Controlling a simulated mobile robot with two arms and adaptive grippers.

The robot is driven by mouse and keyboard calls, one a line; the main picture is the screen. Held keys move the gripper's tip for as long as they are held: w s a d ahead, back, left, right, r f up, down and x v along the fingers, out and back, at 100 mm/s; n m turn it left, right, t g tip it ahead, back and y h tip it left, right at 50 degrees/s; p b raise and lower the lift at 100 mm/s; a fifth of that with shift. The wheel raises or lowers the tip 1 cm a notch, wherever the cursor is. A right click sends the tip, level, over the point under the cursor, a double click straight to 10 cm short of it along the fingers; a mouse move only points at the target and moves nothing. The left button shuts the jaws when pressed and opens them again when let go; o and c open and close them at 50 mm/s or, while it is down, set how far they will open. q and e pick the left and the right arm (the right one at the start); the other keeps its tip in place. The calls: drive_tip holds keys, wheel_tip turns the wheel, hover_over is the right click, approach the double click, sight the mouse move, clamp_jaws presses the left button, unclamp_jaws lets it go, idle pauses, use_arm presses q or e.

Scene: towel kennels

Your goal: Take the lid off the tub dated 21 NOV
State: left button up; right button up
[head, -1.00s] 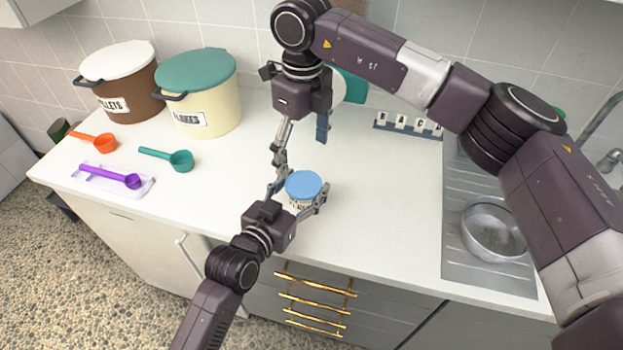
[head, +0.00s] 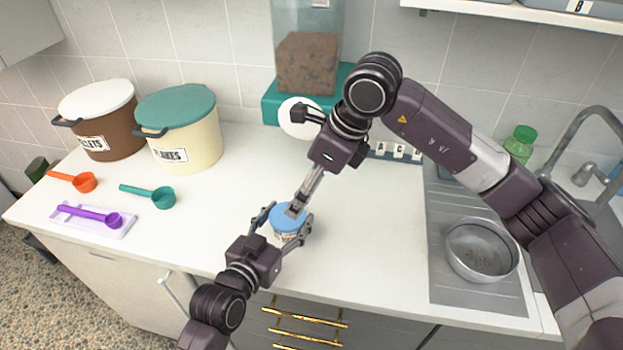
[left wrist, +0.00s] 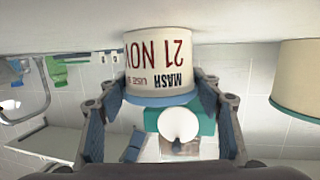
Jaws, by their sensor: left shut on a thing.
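A small white tub with a blue lid (head: 279,219) stands near the front edge of the counter. In the left wrist view, which is upside down, the tub (left wrist: 158,58) reads MASH and 21 NOV. Its lid (left wrist: 160,99) is on. My left gripper (head: 287,220) is shut on the tub, with one finger on each side. My right gripper (head: 296,209) comes down from above, with its fingertips at the lid. I cannot tell whether it grips the lid, and part of its fingers is hidden from this angle.
Two large bins, one brown (head: 117,135) and one cream (head: 195,150), stand at the back left. Orange, teal and purple scoops lie before them. A teal-based dispenser (head: 273,104) stands behind. A metal bowl (head: 480,250) is at the right. The counter around the tub is clear.

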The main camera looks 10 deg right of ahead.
use_arm(q)
drive_tip(key=shift+r, duration=0.1)
use_arm(e)
drive_tip(key=x, duration=0.9)
drive_tip(key=shift+f, duration=0.1)
drive_tip(key=c, duration=1.4)
drive_tip(key=shift+c, duration=0.2)
drive_tip(key=shift+r, duration=0.5)
drive_tip(key=shift+c, duration=1.1)
drive_tip(key=shift+r, duration=0.2)
clamp_jaws()
drive_tip(key=shift+r, duration=0.35)
